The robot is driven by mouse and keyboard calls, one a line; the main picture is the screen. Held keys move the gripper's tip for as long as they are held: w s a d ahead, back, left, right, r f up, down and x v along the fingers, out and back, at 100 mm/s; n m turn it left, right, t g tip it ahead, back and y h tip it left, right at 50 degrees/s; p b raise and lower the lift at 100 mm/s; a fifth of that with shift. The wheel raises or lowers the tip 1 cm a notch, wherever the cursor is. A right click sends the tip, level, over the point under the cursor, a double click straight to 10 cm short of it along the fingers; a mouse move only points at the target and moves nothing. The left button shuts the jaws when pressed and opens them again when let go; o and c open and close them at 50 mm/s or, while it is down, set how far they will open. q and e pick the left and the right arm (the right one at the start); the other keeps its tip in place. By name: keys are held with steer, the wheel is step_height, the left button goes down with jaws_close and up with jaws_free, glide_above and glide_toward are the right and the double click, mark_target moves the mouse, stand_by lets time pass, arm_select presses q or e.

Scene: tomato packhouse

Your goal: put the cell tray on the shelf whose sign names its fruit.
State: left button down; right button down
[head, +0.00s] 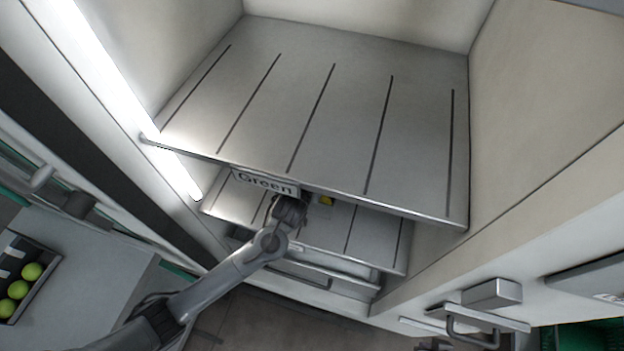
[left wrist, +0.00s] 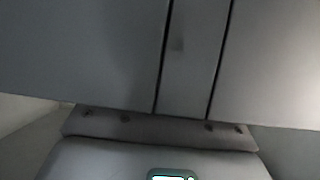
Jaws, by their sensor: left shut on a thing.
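My left gripper (head: 290,209) reaches in under the front edge of the upper shelf (head: 310,125). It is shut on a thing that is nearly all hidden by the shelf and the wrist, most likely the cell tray. A sign (head: 264,183) reading "Green" hangs on the upper shelf's front edge, right above the gripper. The left wrist view shows a grey slotted shelf surface (left wrist: 80,55) close up; no tray can be made out there. My right gripper is not in view.
The upper shelf is bare. Cabinet walls close in both sides, with a bright light strip (head: 115,75) at left. A dark tray (head: 36,303) of green fruit stands at lower left. A drawer handle (head: 472,335) juts out at lower right.

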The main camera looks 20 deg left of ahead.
arm_select(q)
step_height(320, 180, down, 4)
steer(key=shift+r+b, duration=0.25)
steer(key=shift+b, duration=0.25)
steer(key=c, duration=0.9)
jaws_free()
steer(key=shift+f, duration=0.2)
